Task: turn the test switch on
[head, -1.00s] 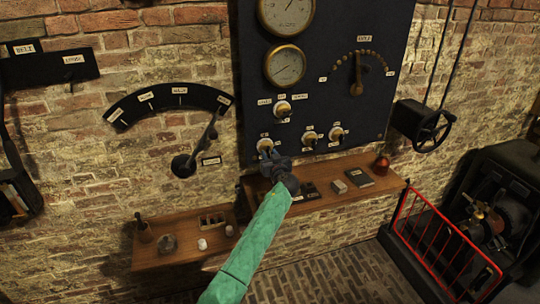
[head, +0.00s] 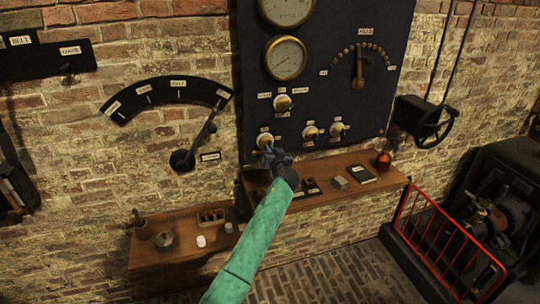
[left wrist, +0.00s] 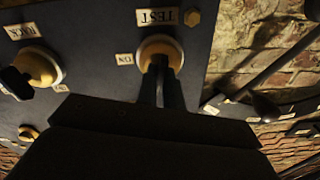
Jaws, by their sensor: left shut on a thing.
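The test switch (head: 265,140) is a round pale-brass knob at the lower left of the dark panel. In the left wrist view the test switch (left wrist: 161,46) shows close up, below an upside-down TEST label (left wrist: 168,17), with an ON label (left wrist: 124,59) beside it. My left gripper (head: 268,151) is at the switch. In the left wrist view my left gripper (left wrist: 161,84) has its two dark fingers close together at the middle of the knob, shut on the switch's lever. The fingers hide most of the lever, so I cannot tell its position. My right gripper is not in view.
The dark panel (head: 330,95) also bears several other switches, including a RACK switch (left wrist: 34,66) beside the test switch. A wooden shelf (head: 320,199) with small objects is just below. A lever on a curved scale (head: 204,133) is at the left, and a red railing (head: 440,235) at the right.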

